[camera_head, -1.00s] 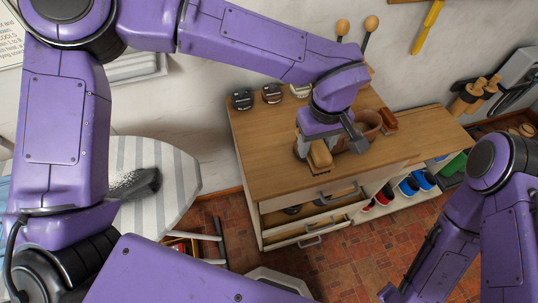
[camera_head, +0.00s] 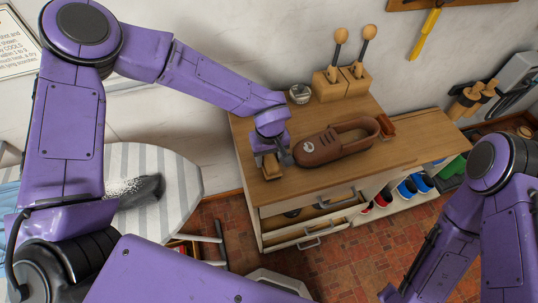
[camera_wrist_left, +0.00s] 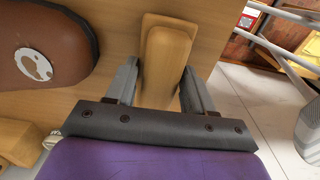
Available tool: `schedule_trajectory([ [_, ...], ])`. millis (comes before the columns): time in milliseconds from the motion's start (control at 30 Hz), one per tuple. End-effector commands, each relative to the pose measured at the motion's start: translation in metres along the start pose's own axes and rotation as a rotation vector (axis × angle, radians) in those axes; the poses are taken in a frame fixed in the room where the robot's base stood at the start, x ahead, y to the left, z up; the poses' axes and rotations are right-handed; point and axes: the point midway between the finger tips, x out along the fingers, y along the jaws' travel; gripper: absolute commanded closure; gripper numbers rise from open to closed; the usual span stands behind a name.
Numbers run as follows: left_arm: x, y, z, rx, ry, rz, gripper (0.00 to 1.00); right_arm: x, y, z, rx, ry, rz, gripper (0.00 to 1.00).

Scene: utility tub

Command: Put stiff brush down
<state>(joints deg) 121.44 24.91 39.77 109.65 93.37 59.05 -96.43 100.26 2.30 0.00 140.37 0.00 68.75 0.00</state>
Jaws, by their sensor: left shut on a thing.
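My left gripper (camera_head: 271,160) is shut on the stiff brush (camera_head: 270,168), a tan wooden-backed block, near the front left of the wooden cabinet top (camera_head: 345,175). In the left wrist view the brush (camera_wrist_left: 166,50) sits between the two fingers (camera_wrist_left: 158,85), pointing away from the palm, over or on the wood surface. I cannot tell whether it touches the top. A brown shoe (camera_head: 325,148) with a white round mark lies just right of the gripper; it also shows in the left wrist view (camera_wrist_left: 45,50). My right gripper is out of the picture.
A reddish-brown block (camera_head: 388,125) sits beyond the shoe's heel. Wooden holders with round-topped handles (camera_head: 343,82) and a small tin (camera_head: 299,93) stand at the back. Drawers (camera_head: 310,220) hang open below. A striped ironing board (camera_head: 175,185) is at left. Bare top lies in front of the shoe.

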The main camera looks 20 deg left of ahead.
Motion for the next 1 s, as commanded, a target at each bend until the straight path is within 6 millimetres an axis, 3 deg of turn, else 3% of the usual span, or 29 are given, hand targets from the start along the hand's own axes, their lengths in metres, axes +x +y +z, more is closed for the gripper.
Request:
schedule_trajectory([
  [133, 0.002, 0.0, 0.0, 0.0, -0.001, 0.0, 0.72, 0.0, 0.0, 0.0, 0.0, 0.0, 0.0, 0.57],
  [167, 0.003, 0.0, 0.0, 0.0, -0.001, 0.0, 0.44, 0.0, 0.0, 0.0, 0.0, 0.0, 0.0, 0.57],
  [233, 0.003, 0.0, 0.0, 0.0, 0.0, 0.0, 0.22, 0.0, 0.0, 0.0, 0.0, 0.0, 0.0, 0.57],
  [600, -0.005, 0.0, -0.001, -0.001, 0.001, 0.002, 0.22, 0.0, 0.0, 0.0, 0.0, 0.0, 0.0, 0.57],
  [1000, -0.098, 0.001, -0.001, -0.002, 0.002, 0.003, 0.22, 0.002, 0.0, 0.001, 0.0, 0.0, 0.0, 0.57],
])
